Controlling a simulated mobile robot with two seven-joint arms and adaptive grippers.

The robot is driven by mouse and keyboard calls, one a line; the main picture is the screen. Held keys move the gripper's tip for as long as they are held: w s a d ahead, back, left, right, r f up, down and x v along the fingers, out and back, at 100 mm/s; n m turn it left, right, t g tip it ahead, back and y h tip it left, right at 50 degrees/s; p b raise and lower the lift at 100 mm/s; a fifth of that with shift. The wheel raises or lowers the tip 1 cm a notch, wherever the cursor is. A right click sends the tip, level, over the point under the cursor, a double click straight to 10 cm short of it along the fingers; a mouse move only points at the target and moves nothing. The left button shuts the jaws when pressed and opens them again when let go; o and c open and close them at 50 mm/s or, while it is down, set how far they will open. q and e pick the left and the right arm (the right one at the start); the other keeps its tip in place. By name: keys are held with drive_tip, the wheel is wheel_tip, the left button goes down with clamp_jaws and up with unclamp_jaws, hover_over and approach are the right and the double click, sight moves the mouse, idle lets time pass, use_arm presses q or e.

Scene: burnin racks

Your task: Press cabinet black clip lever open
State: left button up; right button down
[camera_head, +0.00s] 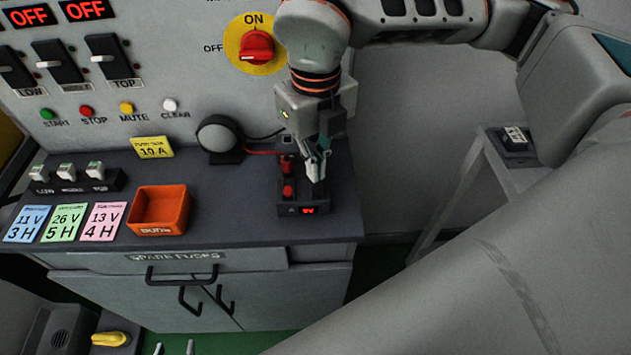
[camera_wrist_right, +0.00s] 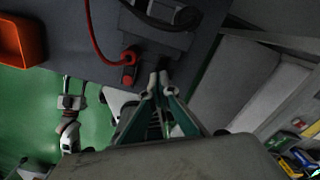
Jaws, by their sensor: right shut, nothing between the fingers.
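A dark tester box (camera_head: 290,209) with a small red display sits at the right end of the counter. Its red clip (camera_head: 288,190) has a red lead. The black clip lever is hard to make out; a dark clip shape (camera_wrist_right: 186,66) lies beside my right fingertips in the right wrist view. My right gripper (camera_head: 316,172) is shut and empty, pointing down over the right side of the box, by the black clip; I cannot tell whether they touch. It also shows in the right wrist view (camera_wrist_right: 159,78). My left gripper (camera_head: 174,348) shows only two spread fingertips at the bottom edge.
An orange bin (camera_head: 160,228), coloured cards and a yellow fuse card (camera_head: 153,147) lie on the counter (camera_head: 225,215). A round black-rimmed gauge (camera_head: 218,137) stands left of the tester. A panel with switches rises behind. A small stand (camera_head: 520,175) is at right.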

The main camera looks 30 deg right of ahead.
drive_tip(key=shift+f, duration=0.45)
drive_tip(key=shift+r+p, duration=1.2)
drive_tip(key=shift+r, duration=1.4)
